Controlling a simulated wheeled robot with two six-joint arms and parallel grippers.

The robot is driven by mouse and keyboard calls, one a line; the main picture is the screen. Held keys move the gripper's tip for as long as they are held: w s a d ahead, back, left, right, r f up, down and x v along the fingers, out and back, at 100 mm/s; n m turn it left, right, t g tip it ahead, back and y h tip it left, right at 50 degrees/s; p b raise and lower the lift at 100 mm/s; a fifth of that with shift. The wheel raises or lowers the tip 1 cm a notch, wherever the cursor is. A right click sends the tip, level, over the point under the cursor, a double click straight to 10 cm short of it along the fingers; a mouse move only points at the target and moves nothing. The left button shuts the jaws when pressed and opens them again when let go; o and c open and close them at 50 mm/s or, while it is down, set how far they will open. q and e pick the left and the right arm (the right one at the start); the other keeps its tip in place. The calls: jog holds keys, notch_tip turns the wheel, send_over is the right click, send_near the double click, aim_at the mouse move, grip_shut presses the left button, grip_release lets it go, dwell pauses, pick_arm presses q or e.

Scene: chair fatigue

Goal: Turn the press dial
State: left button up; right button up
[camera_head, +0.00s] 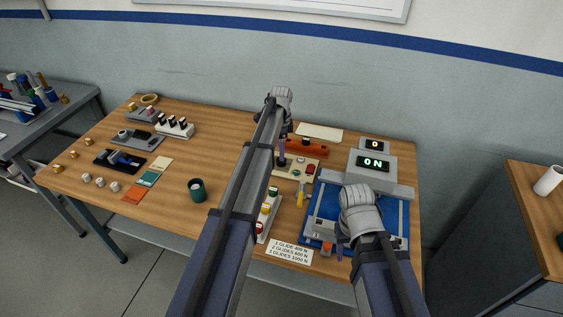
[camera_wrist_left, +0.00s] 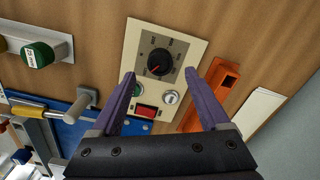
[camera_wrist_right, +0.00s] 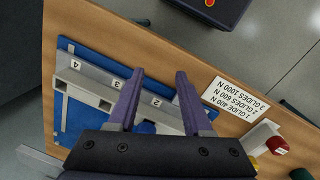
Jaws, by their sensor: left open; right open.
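The press dial (camera_wrist_left: 160,62) is a black round knob with a red pointer mark on a dark scale plate, set in a cream control panel (camera_wrist_left: 190,47). In the left wrist view it lies ahead of and between the fingers of my left gripper (camera_wrist_left: 164,90), which is open, empty and apart from the dial. In the head view my left arm hides part of the panel (camera_head: 293,174). My right gripper (camera_wrist_right: 157,92) is open over the blue press bed (camera_wrist_right: 70,125), near a grey bar numbered 2, 3 and 4. The display (camera_head: 373,162) reads ON; a smaller one (camera_head: 374,144) reads 0.
A red button (camera_wrist_left: 146,112) and a silver key-like switch (camera_wrist_left: 170,97) sit below the dial. An orange block (camera_wrist_left: 212,95) stands beside the panel. A label card (camera_wrist_right: 235,108) lists glide loads.

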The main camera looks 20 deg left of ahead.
pick_arm(q)
notch_tip(320, 180, down, 5)
jog(key=b, duration=0.3)
jog(key=shift+r+b, duration=0.1)
jog(key=shift+b, duration=0.3)
pick_arm(e)
notch_tip(320, 180, down, 5)
jog(key=shift+r, duration=0.1)
pick_arm(q)
jog(key=shift+r, duration=0.1)
grip_shut()
